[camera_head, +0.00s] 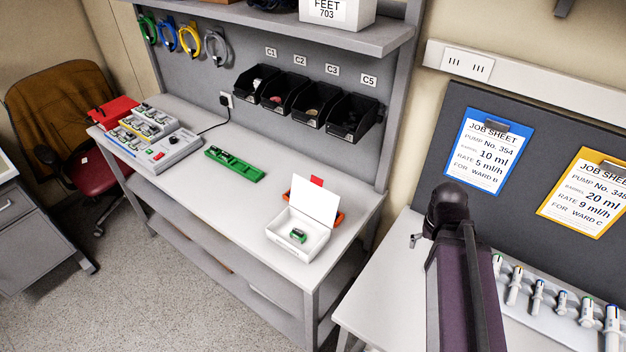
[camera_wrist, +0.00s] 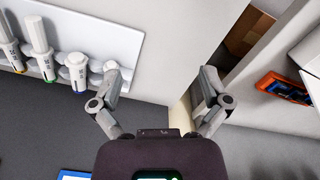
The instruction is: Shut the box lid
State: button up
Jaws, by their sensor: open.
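The white box (camera_head: 285,243) stands on the workbench near its right front corner. Its lid (camera_head: 316,204) is up, standing above the back of the box, so the box is open. A small green and dark item (camera_head: 298,235) lies inside. In the wrist view my gripper (camera_wrist: 160,78) has its two fingers wide apart with nothing between them. In the head view it is mostly hidden by my arm, over the side table to the right of the box. A white piece at the wrist view's right edge may be part of the box or lid; I cannot tell.
An orange tray (camera_head: 335,217) lies right behind the box. Black bins (camera_head: 306,102) hang above.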

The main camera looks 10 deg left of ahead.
jog(key=shift+w+a+r, duration=0.25)
jog(key=shift+w+a, duration=0.05)
jog(key=shift+w, duration=0.05)
jog(key=c, duration=0.7)
jog(key=shift+w+a+r+p, duration=0.4)
jog(key=shift+w+a+p, duration=0.1)
jog(key=shift+w+a, duration=0.05)
jog(key=shift+w+a+r+p, duration=0.35)
jog(key=shift+w+a+p, duration=0.15)
jog(key=shift+w, duration=0.05)
grip_shut()
jog(key=w+a+r+m+p, duration=0.1)
jog(key=w+a+r+p, duration=0.3)
jog(key=a, duration=0.6)
jog(key=w+a+r+m+p, duration=0.2)
jog(key=w+a+r+p, duration=0.2)
jog(key=a, duration=0.5)
jog(key=w+a+r+m+p, duration=0.1)
jog(key=w+a+r+p, duration=0.3)
jog(key=a, duration=0.6)
jog(key=shift+w+a+m+t, duration=0.3)
jog(key=shift+w+a+t, duration=0.1)
jog(key=shift+w, duration=0.15)
